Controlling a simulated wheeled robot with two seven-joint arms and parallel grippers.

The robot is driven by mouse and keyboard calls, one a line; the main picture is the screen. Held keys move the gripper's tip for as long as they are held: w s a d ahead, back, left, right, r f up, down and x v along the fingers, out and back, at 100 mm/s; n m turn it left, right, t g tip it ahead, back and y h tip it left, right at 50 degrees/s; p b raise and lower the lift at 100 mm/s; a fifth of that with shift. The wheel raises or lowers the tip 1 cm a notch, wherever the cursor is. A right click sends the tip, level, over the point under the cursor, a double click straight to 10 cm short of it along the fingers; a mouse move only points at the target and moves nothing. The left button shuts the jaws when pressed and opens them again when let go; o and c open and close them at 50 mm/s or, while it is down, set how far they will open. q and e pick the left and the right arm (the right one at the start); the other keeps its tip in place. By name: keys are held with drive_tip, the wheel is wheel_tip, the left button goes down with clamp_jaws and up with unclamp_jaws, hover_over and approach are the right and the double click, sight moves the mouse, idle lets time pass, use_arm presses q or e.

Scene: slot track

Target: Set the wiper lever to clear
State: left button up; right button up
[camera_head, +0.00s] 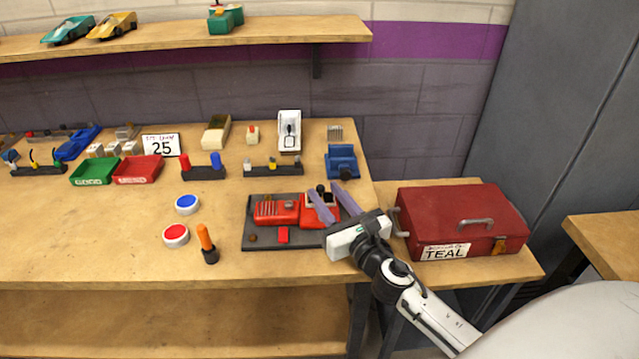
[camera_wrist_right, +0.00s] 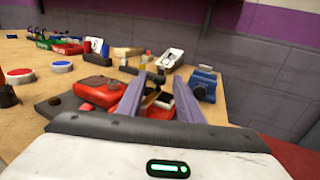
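A red machine (camera_head: 276,211) sits on a dark base plate (camera_head: 290,243) near the right end of the bench; it also shows in the right wrist view (camera_wrist_right: 97,92). A small black-topped lever (camera_head: 321,188) rises at its right part; I take it for the wiper lever. No "clear" marking is readable. My right gripper (camera_head: 323,188) is over this right part. Its two purple fingers are spread. In the right wrist view the dark lever top (camera_wrist_right: 158,77) appears between the fingertips (camera_wrist_right: 159,79); contact cannot be told. My left gripper is not in view.
A red toolbox (camera_head: 455,213) labelled TEAL stands right of my right gripper. A blue vise-like block (camera_head: 342,161) is behind it. Blue (camera_head: 187,204) and red (camera_head: 176,235) buttons and an orange-handled tool (camera_head: 206,240) are left. The bench's front left is clear.

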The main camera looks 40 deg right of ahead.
sight(322, 190)
drive_tip(key=shift+w+d, duration=0.15)
drive_tip(key=shift+w, duration=0.75)
drive_tip(key=shift+w+d, duration=0.1)
drive_tip(key=shift+w, duration=0.8)
clamp_jaws()
